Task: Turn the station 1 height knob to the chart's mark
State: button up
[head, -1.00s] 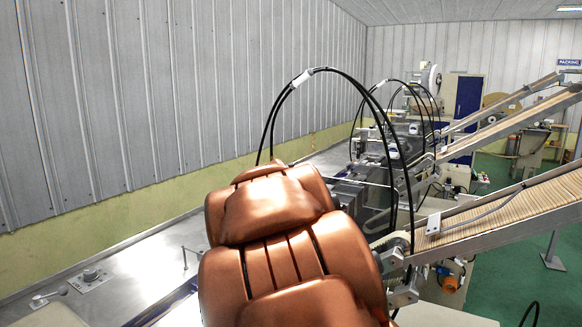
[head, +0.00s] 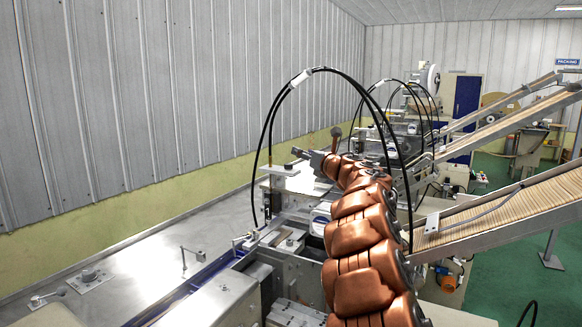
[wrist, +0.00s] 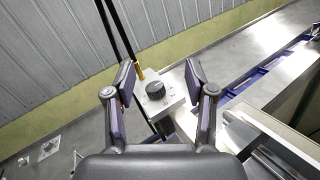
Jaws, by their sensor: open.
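A black round knob (wrist: 155,90) stands on a light grey box (wrist: 166,108) in the wrist view. My gripper (wrist: 160,78) is open, with its two fingers apart and the knob between them in the picture. I cannot tell how far the fingers are from the knob in depth. I cannot read any pointer or scale on the knob. In the head view my gripper (head: 312,157) is small, at the far end of my copper arm, above the machine (head: 285,222). I cannot make out this knob or a chart in the head view.
Black hoses (head: 272,120) arch up over the machine; dark lines also pass left of the knob in the wrist view (wrist: 118,35). A slatted conveyor (head: 510,212) slopes up at the right. The metal bench (head: 140,262) is mostly clear, with a small dial (head: 90,274).

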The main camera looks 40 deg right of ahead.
aim_at(292, 166)
notch_tip(292, 166, down, 5)
jog(key=s+n+y, duration=0.2)
jog(key=n+y, duration=0.3)
jog(key=n, duration=0.1)
jog(key=shift+w+a+r+p, duration=0.1)
jog(key=shift+w+a+p, duration=0.1)
jog(key=shift+w+p, duration=0.65)
jog(key=shift+w+a+r+p, duration=0.15)
jog(key=shift+w+p, duration=0.25)
jog(key=shift+w, duration=0.8)
jog(key=shift+w+a+f+p, duration=0.1)
jog(key=shift+w+a+p, duration=0.1)
jog(key=shift+w+p, duration=0.65)
jog(key=shift+w, duration=0.8)
grip_shut()
